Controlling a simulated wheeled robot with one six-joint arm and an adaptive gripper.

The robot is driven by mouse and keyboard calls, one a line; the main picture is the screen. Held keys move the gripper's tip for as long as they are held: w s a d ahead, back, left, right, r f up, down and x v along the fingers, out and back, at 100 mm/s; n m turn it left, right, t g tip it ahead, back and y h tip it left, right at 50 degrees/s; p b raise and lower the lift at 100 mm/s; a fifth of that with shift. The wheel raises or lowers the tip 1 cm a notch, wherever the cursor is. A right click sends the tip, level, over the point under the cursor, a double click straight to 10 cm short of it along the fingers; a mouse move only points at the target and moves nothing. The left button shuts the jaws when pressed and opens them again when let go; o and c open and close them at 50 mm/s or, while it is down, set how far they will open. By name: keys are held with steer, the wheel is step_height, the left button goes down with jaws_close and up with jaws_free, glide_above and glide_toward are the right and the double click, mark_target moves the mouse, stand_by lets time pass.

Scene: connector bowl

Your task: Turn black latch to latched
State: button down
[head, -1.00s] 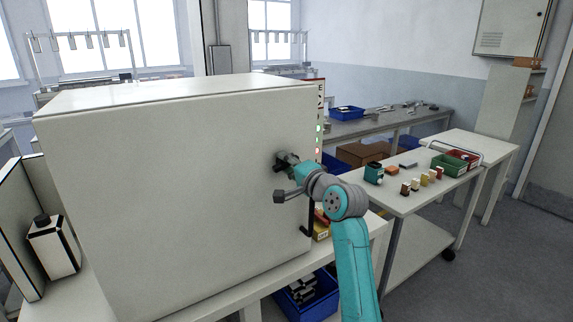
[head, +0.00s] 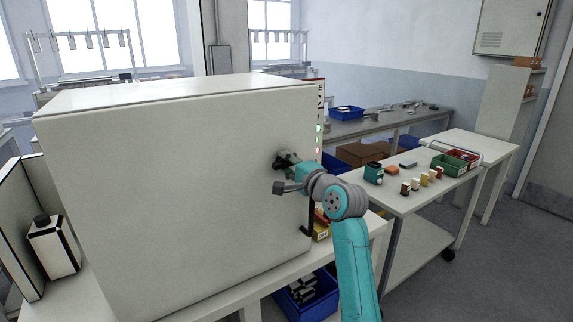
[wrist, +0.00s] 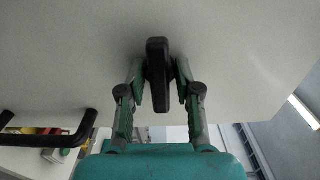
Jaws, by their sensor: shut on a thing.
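The black latch (wrist: 157,60) is a short, rounded black bar on the face of a large off-white cabinet (head: 170,190). In the wrist view the latch runs nearly up and down the picture. My gripper (wrist: 160,88) has one finger on each side of the latch and is shut on it. In the head view my gripper (head: 287,163) is at the upper right of the cabinet face and mostly hides the latch. I cannot tell the latch's angle on the cabinet from the head view.
A black bar handle (wrist: 62,138) sticks out of the cabinet face, below my gripper in the head view. Small lights show on the cabinet's right side. A white table (head: 400,198) with several small parts and bins stands to the right.

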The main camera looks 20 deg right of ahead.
steer(key=c, duration=1.1)
jaws_free()
steer(key=shift+s, duration=0.1)
steer(key=v, duration=1.1)
steer(key=shift+s+d, duration=0.15)
steer(key=shift+s, duration=0.2)
steer(key=shift+f, duration=0.1)
